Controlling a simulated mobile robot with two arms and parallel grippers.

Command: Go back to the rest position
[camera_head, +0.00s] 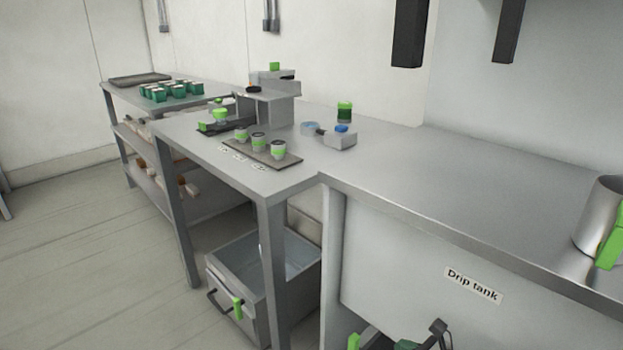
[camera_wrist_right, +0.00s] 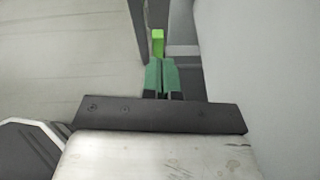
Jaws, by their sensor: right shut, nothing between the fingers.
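My right gripper (camera_head: 405,344) shows only in part at the bottom edge of the head view, in front of the Drip tank panel. In the right wrist view its two green fingers (camera_wrist_right: 165,75) are together and hold nothing. A bright green piece (camera_wrist_right: 157,42) shows just past the fingertips; I cannot tell whether they touch it. My left gripper is not in view.
The Drip tank counter (camera_head: 450,190) is mostly bare, with a metal pot (camera_head: 597,215) at right. A bench (camera_head: 215,152) holds green-banded cups (camera_head: 258,141) on a dark tray. A metal bin (camera_head: 245,318) stands below. Floor (camera_head: 90,270) at left is clear.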

